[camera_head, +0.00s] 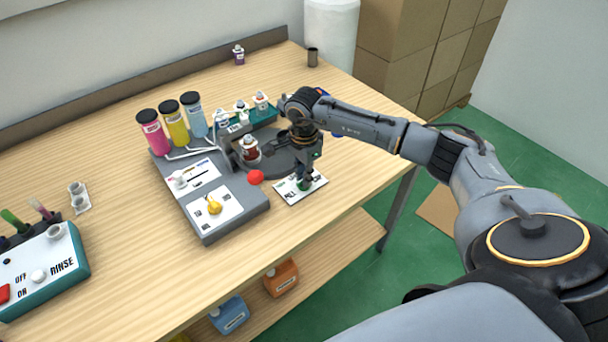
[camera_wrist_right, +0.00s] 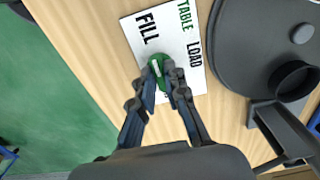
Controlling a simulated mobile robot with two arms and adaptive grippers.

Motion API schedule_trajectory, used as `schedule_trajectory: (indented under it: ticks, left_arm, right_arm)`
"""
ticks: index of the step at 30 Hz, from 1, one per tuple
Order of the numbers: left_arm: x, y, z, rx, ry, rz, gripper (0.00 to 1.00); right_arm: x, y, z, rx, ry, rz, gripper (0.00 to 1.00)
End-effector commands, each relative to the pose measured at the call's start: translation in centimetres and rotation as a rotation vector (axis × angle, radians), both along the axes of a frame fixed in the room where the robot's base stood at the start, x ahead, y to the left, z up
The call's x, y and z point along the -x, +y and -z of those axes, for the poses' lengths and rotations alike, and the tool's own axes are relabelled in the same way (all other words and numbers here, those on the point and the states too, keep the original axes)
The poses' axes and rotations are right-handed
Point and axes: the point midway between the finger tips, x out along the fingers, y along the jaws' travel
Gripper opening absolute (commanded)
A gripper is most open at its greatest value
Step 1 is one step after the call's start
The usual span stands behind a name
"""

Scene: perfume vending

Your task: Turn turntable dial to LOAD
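The turntable dial is a green knob (camera_wrist_right: 156,66) on a white card (camera_wrist_right: 187,72) marked TABLE, FILL and LOAD. In the right wrist view FILL lies to the upper left of the knob and LOAD to its right. A pale mark shows on the knob; which label it points to is unclear. My right gripper (camera_wrist_right: 164,82) points down with its fingers drawn in on both sides of the knob, seemingly touching it. In the head view my right gripper (camera_head: 304,181) covers most of the knob on the card (camera_head: 290,195). My left gripper is out of view.
The dark round turntable (camera_head: 283,150) carries a bottle (camera_head: 248,148) beside my right gripper. The grey filling station (camera_head: 226,218) with a yellow knob (camera_head: 214,205) and a red ball (camera_head: 256,177) stands left. The rinse unit (camera_head: 50,265) is far left. The front table is clear.

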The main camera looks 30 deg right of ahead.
Motion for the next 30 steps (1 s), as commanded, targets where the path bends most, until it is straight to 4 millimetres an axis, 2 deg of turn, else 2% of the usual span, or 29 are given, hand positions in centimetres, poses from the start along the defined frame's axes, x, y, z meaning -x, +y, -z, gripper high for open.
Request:
schedule_trajectory:
  ticks: [14, 20, 30]
  left_arm:
    - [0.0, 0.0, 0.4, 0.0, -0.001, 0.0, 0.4]
    - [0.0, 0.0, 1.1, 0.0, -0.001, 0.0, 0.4]
    - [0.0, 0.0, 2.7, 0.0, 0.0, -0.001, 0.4]
  right_arm:
    - [0.0, 0.0, 0.0, -0.001, -0.001, 0.045, 0.0]
    - [0.0, 0.0, 0.2, -0.002, -0.001, 0.161, 0.0]
    - [0.0, 0.0, 0.1, -0.001, -0.001, 0.47, 0.0]
